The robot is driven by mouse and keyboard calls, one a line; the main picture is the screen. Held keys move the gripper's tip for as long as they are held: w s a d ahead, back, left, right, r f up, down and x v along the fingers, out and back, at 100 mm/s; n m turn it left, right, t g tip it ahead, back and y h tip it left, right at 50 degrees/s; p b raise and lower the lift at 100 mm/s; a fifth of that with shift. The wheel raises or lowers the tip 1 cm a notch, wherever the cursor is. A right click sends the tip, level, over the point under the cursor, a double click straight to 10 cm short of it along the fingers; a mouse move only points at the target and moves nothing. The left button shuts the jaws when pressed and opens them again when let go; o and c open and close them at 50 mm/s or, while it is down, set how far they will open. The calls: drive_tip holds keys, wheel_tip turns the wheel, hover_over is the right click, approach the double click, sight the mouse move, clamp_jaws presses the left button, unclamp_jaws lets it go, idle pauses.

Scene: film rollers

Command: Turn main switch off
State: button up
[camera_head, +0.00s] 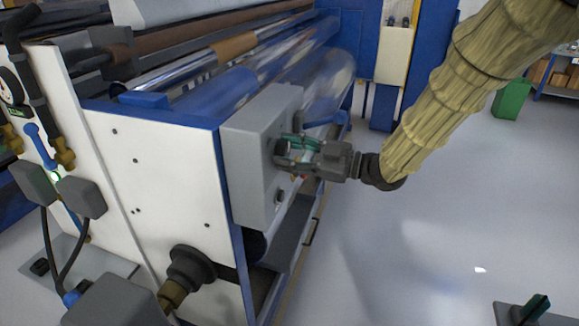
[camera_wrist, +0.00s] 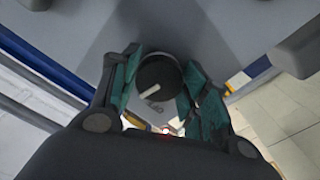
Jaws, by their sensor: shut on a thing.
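The main switch is a round black knob with a white pointer line, on the face of a grey control box (camera_head: 255,160). In the wrist view the knob (camera_wrist: 160,75) sits between my green-padded fingers, its pointer slanting toward the lower left. Small white lettering (camera_wrist: 154,102) is beside the knob, too small to read surely. My gripper (camera_head: 285,152) reaches the box from the right and is shut on the knob; it also shows in the wrist view (camera_wrist: 160,85). In the head view the fingers largely hide the knob.
The grey box is fixed to the end of a white and blue roller machine (camera_head: 165,165). Clear film-covered rollers (camera_head: 250,75) run behind it. Open floor (camera_head: 410,235) lies to the right. A green bin (camera_head: 511,98) and shelf (camera_head: 558,75) stand far right.

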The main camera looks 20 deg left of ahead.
drive_tip(key=n+b, duration=0.2)
drive_tip(key=b, duration=0.1)
drive_tip(key=n+b, duration=0.2)
drive_tip(key=b, duration=0.1)
drive_tip(key=n+b, duration=0.2)
drive_tip(key=b, duration=0.1)
drive_tip(key=shift+f+n+b, duration=0.25)
drive_tip(key=shift+n+b, duration=0.05)
drive_tip(key=shift+b, duration=0.05)
drive_tip(key=n+b, duration=0.1)
drive_tip(key=b, duration=0.1)
drive_tip(key=n+b, duration=0.1)
drive_tip(key=shift+w+r+n+b, duration=0.1)
drive_tip(key=shift+r+n+b, duration=0.15)
drive_tip(key=shift+n+b, duration=0.1)
drive_tip(key=shift+r, duration=0.1)
drive_tip(key=o, duration=1)
drive_tip(key=shift+d, duration=0.15)
drive_tip(key=d, duration=1.1)
drive_tip(key=shift+s+d, duration=0.2)
drive_tip(key=shift+d, duration=0.2)
